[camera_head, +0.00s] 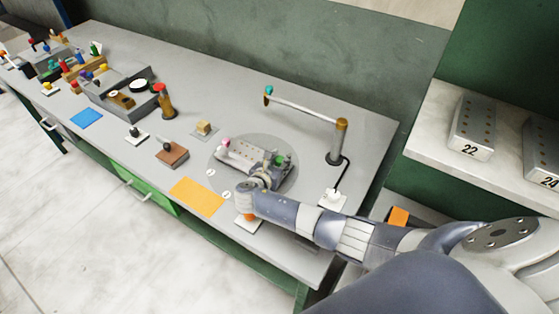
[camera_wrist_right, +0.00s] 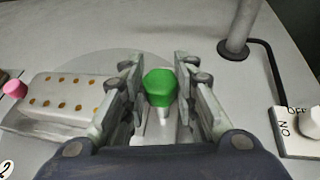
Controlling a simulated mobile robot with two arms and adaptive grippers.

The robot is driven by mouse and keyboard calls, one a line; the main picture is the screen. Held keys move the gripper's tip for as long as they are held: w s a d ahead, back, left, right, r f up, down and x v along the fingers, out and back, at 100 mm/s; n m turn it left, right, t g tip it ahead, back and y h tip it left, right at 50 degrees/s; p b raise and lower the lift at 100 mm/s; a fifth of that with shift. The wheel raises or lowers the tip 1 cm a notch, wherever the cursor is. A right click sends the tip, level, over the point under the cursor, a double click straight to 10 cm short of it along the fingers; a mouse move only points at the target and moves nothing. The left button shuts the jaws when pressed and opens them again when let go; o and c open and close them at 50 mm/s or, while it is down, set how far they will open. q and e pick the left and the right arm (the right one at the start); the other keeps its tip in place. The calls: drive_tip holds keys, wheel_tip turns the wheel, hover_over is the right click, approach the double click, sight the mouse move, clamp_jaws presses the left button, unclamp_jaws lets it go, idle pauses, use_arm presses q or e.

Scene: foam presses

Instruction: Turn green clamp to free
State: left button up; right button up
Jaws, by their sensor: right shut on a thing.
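The green clamp (camera_head: 281,160) is a small green knob at the right end of a grey fixture on the round disc. In the right wrist view the green clamp (camera_wrist_right: 160,88) stands in the middle, between the two fingers. My right gripper (camera_head: 269,177) is at the fixture's right end, and it also shows in the wrist view (camera_wrist_right: 160,105). It is shut on the green clamp. A metal block (camera_wrist_right: 68,90) with brass-coloured holes sits in the fixture, left of the clamp. A pink knob (camera_wrist_right: 15,89) is at the other end. My left gripper is not in view.
A lamp post (camera_head: 336,145) with a long arm stands behind and right of the disc (camera_head: 220,178). A white ON/OFF switch (camera_wrist_right: 300,130) is at the right. An orange mat (camera_head: 197,195) and a brown block (camera_head: 172,153) lie to the left.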

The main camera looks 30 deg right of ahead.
drive_tip(key=o, duration=1.1)
drive_tip(key=v, duration=1.2)
